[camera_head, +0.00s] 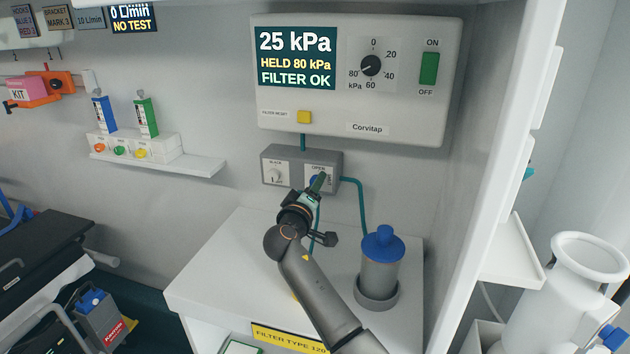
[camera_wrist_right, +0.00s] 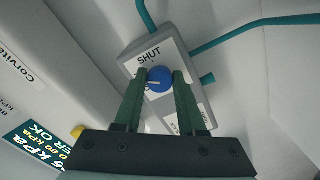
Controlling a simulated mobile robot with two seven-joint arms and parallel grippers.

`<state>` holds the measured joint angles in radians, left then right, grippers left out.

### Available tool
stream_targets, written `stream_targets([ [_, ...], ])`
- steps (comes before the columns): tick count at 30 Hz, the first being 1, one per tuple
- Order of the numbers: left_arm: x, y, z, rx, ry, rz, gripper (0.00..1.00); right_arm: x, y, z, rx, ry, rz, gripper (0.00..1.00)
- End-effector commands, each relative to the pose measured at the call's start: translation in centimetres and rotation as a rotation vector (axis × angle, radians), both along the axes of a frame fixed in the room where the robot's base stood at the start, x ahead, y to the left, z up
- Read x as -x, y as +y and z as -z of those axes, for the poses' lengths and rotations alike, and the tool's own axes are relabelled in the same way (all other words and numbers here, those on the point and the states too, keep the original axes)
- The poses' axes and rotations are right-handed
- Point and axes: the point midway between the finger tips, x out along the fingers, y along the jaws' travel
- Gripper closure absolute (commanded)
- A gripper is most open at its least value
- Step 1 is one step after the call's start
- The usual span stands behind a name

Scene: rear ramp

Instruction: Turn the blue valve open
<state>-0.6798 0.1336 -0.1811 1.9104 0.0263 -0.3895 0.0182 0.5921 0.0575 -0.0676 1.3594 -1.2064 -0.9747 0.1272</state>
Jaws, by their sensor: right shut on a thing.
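The blue valve (camera_wrist_right: 160,79) is a round knob on a grey box (camera_head: 270,157) under the wall unit. In the right wrist view, the dark green fingers of my right gripper (camera_head: 318,183) stand on either side of the knob and are shut on it. A pale mark on the knob points left in that view, away from the SHUT label above it. In the head view the fingers hide most of the knob, and an OPEN label shows just above it. My left gripper is not in view.
The wall unit (camera_head: 432,115) reads 25 kPa, HELD 80 kPa, FILTER OK. A canister (camera_head: 380,265) with a blue lid stands on the white counter (camera_head: 225,270), and teal tubes (camera_head: 362,205) run below the box.

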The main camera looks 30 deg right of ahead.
Motion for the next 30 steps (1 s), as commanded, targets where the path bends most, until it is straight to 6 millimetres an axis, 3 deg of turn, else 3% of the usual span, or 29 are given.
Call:
stream_targets([
  [15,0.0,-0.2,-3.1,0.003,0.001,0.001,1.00,0.0,0.0,-0.5,0.263,0.300,-0.001,1.00],
  [30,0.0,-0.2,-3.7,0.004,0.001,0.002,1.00,0.0,0.0,-0.3,0.335,0.384,-0.001,1.00],
])
